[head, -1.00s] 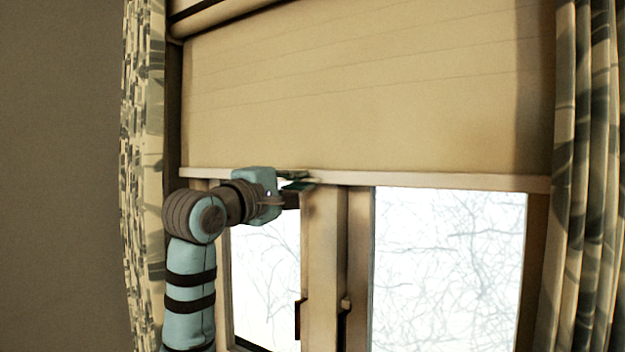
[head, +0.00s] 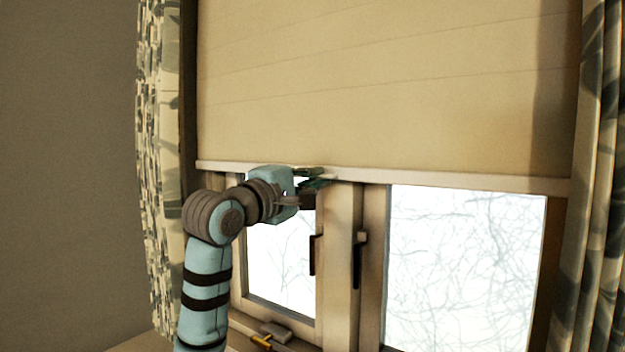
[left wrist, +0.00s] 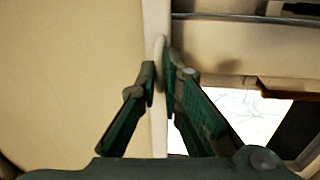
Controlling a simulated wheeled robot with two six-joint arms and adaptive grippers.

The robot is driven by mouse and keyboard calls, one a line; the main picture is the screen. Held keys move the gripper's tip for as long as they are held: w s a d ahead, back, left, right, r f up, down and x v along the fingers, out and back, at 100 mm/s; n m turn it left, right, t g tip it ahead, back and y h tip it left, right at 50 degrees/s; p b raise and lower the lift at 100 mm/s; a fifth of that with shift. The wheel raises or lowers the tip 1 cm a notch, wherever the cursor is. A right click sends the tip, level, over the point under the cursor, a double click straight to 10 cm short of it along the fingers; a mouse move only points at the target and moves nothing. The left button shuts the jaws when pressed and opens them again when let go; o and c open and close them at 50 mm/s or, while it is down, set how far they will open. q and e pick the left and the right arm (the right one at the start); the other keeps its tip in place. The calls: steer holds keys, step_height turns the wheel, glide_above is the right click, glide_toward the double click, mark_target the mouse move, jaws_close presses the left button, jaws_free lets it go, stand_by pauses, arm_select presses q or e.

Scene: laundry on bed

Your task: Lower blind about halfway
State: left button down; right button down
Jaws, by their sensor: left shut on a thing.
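The beige roller blind (head: 390,90) hangs over the upper part of the window in the head view. Its pale bottom bar (head: 450,180) runs across just above the bare panes. My left gripper (head: 322,178) is at this bar, left of its middle. In the left wrist view the two green fingers (left wrist: 161,82) stand on either side of the bar (left wrist: 157,120), shut on it. The blind cloth also shows in the left wrist view (left wrist: 70,70). My right gripper is not in view.
The window frame (head: 342,260) has dark handles (head: 357,262) below the bar. Patterned curtains hang at the left (head: 160,150) and right (head: 605,200). A latch (head: 275,332) sits at the bottom of the left pane. The plain wall (head: 70,160) is clear.

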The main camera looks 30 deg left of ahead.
arm_select(q)
steer(key=c, duration=1.8)
jaws_free()
steer(key=shift+r, duration=0.1)
steer(key=shift+s, duration=0.15)
steer(key=s, duration=0.4)
steer(key=s+f, duration=0.1)
steer(key=s, duration=0.7)
steer(key=shift+a+f, duration=0.3)
steer(key=shift+w, duration=0.15)
